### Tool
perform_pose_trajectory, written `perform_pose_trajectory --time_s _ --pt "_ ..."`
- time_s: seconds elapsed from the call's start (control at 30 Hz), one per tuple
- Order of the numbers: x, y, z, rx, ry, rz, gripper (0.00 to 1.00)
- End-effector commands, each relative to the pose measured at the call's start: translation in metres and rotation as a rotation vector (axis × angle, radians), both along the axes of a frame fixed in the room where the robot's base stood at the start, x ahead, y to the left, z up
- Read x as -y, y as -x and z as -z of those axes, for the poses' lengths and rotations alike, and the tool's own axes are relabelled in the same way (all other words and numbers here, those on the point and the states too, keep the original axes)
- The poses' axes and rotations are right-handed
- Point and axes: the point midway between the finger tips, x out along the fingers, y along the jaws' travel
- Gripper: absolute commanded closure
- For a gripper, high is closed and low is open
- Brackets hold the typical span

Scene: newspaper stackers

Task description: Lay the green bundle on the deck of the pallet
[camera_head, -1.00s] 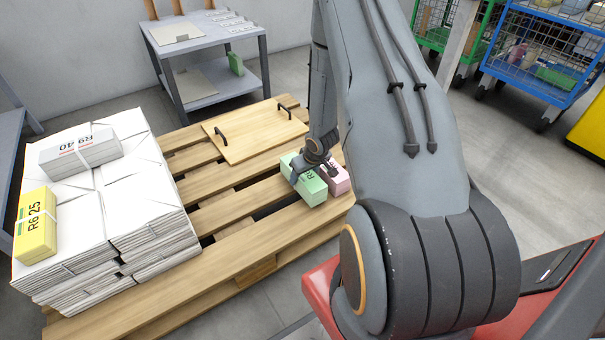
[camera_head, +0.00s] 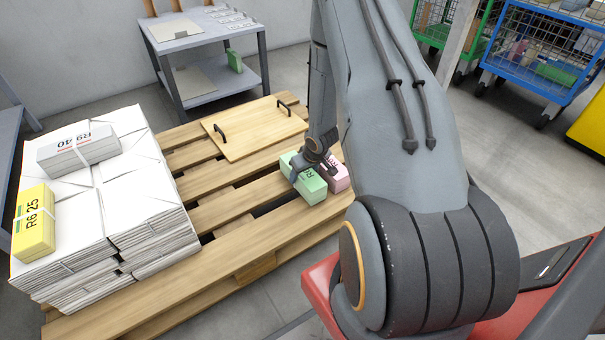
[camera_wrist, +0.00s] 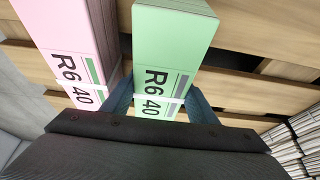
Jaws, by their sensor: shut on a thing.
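The green bundle (camera_head: 310,189) is on or just over the right end of the wooden pallet (camera_head: 224,254); I cannot tell whether it touches the deck. My gripper (camera_head: 309,167) is shut on it from above. In the wrist view the two fingers (camera_wrist: 158,104) straddle the green bundle (camera_wrist: 171,42), which is marked R6 40. A pink bundle (camera_head: 337,177), also marked R6 40, lies close beside it, and it shows at the left in the wrist view (camera_wrist: 62,38). My arm hides part of the pallet's right side.
A tall stack of white paper (camera_head: 97,205) fills the pallet's left part, with a white bundle (camera_head: 78,148) and a yellow bundle (camera_head: 34,222) on top. A wooden board with handles (camera_head: 252,135) lies at the pallet's back. Bare slats lie between stack and bundles.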

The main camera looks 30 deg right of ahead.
Motion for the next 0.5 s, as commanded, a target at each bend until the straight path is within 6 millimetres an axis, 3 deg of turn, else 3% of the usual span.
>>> perform_pose_trajectory --time_s 0.37,0.4,0.5 --pt "0.0006 -0.0013 0.0051 0.003 0.0 0.001 1.0" --pt "0.0006 -0.0013 0.005 0.003 0.0 0.001 0.44" --pt "0.0005 -0.001 0.005 0.002 0.0 0.001 0.27"
